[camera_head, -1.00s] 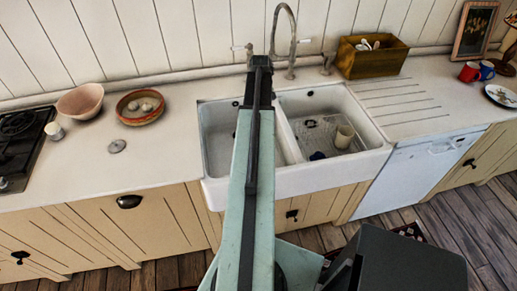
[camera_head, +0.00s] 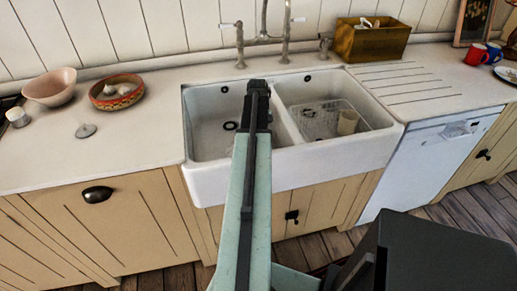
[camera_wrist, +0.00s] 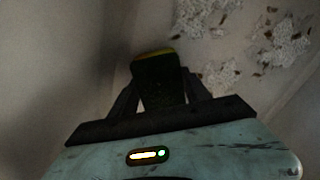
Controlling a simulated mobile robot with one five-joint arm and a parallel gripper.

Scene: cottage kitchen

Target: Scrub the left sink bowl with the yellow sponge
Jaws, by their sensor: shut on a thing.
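My gripper (camera_wrist: 160,92) is shut on the sponge (camera_wrist: 157,70), which shows a dark green face and a thin yellow edge in the wrist view. In the head view my arm reaches over the sink, its end near the divider on the left bowl's side; the fingers and sponge are hidden there. The left sink bowl (camera_head: 207,140) is white, with a dark drain on its floor. In the wrist view, pale speckled patches (camera_wrist: 205,15) with brown bits lie on a pale surface beyond and right of the sponge. I cannot tell whether the sponge touches the surface.
A tap (camera_head: 263,38) stands behind the sink. A wooden box (camera_head: 372,42) is at the back right. A pink bowl (camera_head: 50,88) and a patterned bowl (camera_head: 116,94) stand on the left counter.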

